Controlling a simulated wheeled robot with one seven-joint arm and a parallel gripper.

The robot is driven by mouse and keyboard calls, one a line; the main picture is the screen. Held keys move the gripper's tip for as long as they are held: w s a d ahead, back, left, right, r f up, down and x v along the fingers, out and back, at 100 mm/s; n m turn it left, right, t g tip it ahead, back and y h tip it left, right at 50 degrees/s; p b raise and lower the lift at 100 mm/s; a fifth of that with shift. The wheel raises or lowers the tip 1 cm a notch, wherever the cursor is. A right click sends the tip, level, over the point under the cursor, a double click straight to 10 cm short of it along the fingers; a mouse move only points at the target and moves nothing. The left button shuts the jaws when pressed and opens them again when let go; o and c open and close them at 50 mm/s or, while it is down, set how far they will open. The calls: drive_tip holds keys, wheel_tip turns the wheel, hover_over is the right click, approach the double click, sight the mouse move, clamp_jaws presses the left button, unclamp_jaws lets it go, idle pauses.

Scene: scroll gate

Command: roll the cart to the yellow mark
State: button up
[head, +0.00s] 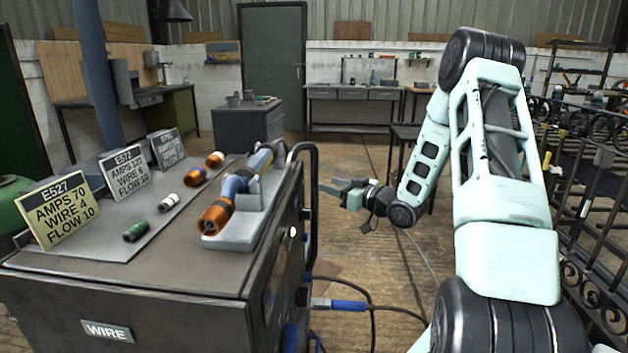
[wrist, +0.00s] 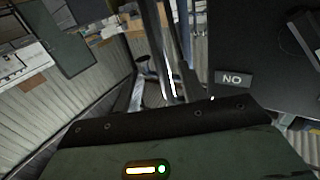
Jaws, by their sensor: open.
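The cart, a dark metal cabinet (head: 130,290) with a WIRE label, stands at the left front. A black upright bar handle (head: 314,200) is on its right side. My gripper (head: 336,187) is to the right of the handle in the head view, with its fingers pointing left towards it. It is open, and nothing shows between its fingers. In the wrist view, dark bars (wrist: 180,50) run down in front of the gripper, beside a dark panel (wrist: 265,90) with a NO label. I cannot make out a yellow mark on the floor.
An iron gate (head: 590,200) stands at the right. Wooden floor (head: 340,240) is open beyond the cart.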

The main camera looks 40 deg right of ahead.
sight(317, 180)
drive_tip(key=w, duration=0.4)
drive_tip(key=w+a, duration=0.1)
drive_tip(key=w, duration=0.2)
drive_tip(key=shift+w, duration=0.1)
clamp_jaws()
